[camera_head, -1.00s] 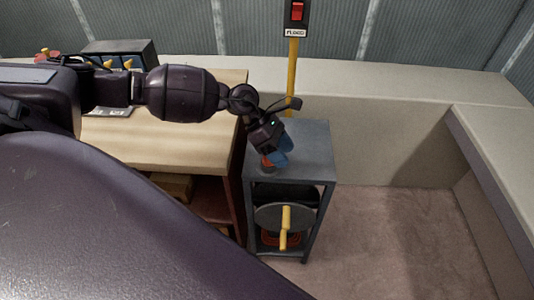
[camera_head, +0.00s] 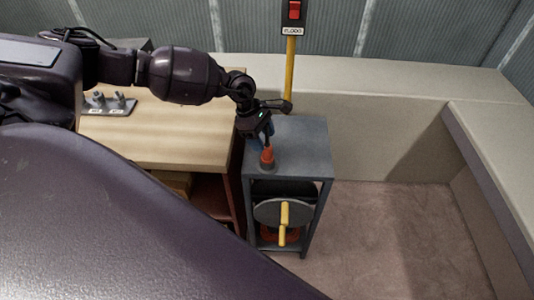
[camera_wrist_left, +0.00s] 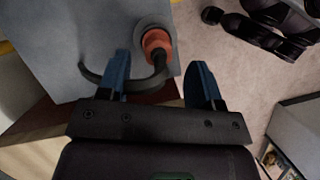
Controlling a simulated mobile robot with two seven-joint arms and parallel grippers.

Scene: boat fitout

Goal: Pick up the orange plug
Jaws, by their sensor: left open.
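The orange plug (camera_head: 267,157) stands on the left part of the grey stand's top (camera_head: 305,146). In the left wrist view the plug (camera_wrist_left: 157,42) shows from above, sitting in a round grey base, with a dark curved cable or handle running from it toward the left finger. My left gripper (camera_head: 262,136) is just above and behind the plug in the head view. In the left wrist view its blue fingers (camera_wrist_left: 160,63) are open, with the plug ahead of the gap between them and nothing gripped. My right gripper is not in view.
A wooden workbench (camera_head: 165,145) with a small knob panel (camera_head: 108,104) stands left of the stand. A yellow-handled round hatch (camera_head: 283,214) is on the stand's front. A yellow post (camera_head: 290,72) with a red switch (camera_head: 294,10) rises behind. Floor on the right is clear.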

